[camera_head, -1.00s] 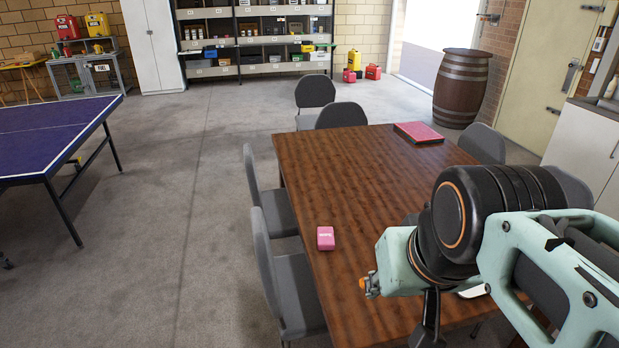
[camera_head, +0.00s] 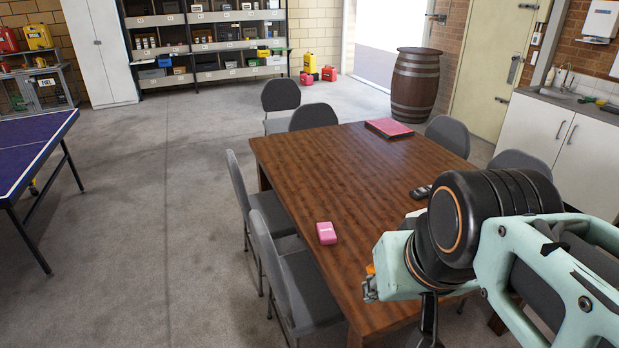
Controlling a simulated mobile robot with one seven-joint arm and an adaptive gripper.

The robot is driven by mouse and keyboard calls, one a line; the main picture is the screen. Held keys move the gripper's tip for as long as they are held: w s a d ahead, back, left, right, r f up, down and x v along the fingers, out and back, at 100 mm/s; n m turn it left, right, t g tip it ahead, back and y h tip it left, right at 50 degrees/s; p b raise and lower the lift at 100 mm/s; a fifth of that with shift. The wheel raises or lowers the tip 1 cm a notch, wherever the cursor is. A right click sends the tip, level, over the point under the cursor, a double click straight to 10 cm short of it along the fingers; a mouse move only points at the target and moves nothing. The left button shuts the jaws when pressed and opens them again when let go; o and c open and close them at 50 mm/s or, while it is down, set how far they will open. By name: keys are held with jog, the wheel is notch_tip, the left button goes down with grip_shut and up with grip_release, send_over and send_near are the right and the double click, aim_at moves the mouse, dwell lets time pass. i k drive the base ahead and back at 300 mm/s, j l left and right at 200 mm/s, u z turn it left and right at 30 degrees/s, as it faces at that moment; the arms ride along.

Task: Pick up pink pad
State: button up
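A small pink block-like pad (camera_head: 326,233) with pale lettering on it lies on the near left part of the brown wooden table (camera_head: 330,175), close to its left edge. A flat pink-red pad or folder (camera_head: 389,128) lies near the table's far edge. My arm reaches in from the right over the near right part of the table. A dark part at its lower end (camera_head: 428,322) is cut off by the bottom of the picture. Its fingers cannot be made out, and nothing shows as held. The arm is apart from both pink things in the picture and hides the table's near right part.
A dark handheld object (camera_head: 420,192) lies on the table beside my arm. Grey chairs (camera_head: 290,285) line the table's sides and far end. A blue table-tennis table (camera_head: 30,150) stands left, with clear floor (camera_head: 165,240) between. A barrel (camera_head: 415,85) and a white sink cabinet (camera_head: 560,145) stand behind.

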aim_at(326, 231)
jog(key=j+z, duration=0.3)
jog(key=j, duration=0.45)
jog(key=i+j+z, duration=0.1)
jog(key=j+z, duration=0.2)
jog(key=j, duration=0.45)
jog(key=j+z, duration=0.35)
jog(key=j, duration=0.4)
jog(key=i+j+z, duration=0.15)
jog(key=j, duration=0.2)
jog(key=i+j+z, duration=0.15)
jog(key=j, duration=0.2)
jog(key=i+j+z, duration=0.3)
jog(key=i+j, duration=0.15)
jog(key=j, duration=0.3)
